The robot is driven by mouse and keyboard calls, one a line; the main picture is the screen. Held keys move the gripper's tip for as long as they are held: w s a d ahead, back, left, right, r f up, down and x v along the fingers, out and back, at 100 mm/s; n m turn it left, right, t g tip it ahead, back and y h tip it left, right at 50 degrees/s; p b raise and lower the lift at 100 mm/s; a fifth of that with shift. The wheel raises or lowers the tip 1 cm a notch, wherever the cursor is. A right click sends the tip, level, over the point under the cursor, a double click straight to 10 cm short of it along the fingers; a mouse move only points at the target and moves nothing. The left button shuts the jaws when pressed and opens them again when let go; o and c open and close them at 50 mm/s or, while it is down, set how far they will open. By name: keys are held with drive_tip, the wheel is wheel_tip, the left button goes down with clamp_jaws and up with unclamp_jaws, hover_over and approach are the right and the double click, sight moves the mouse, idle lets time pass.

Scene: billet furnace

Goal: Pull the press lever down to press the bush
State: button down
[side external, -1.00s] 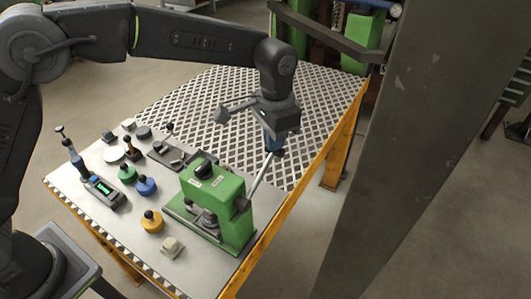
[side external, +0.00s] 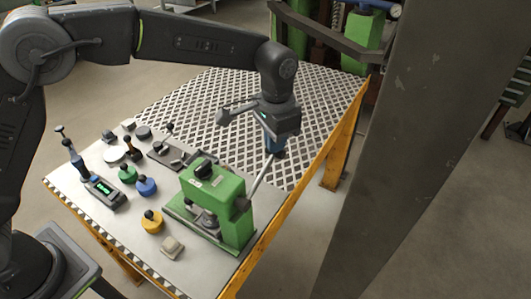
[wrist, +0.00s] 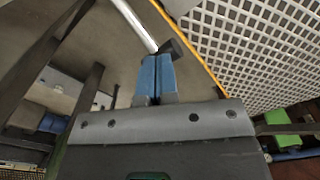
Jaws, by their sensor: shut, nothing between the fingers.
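The green press (side external: 225,205) stands at the front right of the table. Its metal lever (side external: 262,176) rises at a slant from the press's right side. My gripper (side external: 275,150) is at the lever's upper end, pointing down. In the wrist view its blue fingers (wrist: 157,75) are closed together, with nothing between them. There the pale lever rod (wrist: 135,24) and its dark end (wrist: 175,50) show just beyond the fingertips; I cannot tell whether they touch. The bush under the press ram is too small to make out.
Yellow (side external: 152,222), blue (side external: 146,186) and green (side external: 127,174) knobbed pieces stand left of the press, near a handheld device with a green display (side external: 104,189). A thick grey column (side external: 405,150) stands right of the table. The perforated table top (side external: 205,105) behind is clear.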

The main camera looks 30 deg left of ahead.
drive_tip(key=shift+w+f, duration=0.2)
drive_tip(key=shift+f, duration=0.8)
idle(0.4)
drive_tip(key=shift+f, duration=0.2)
drive_tip(key=shift+w+f, duration=0.15)
drive_tip(key=shift+f, duration=0.1)
idle(0.3)
drive_tip(key=shift+r, duration=3.45)
wheel_tip(320, 180, up, 5)
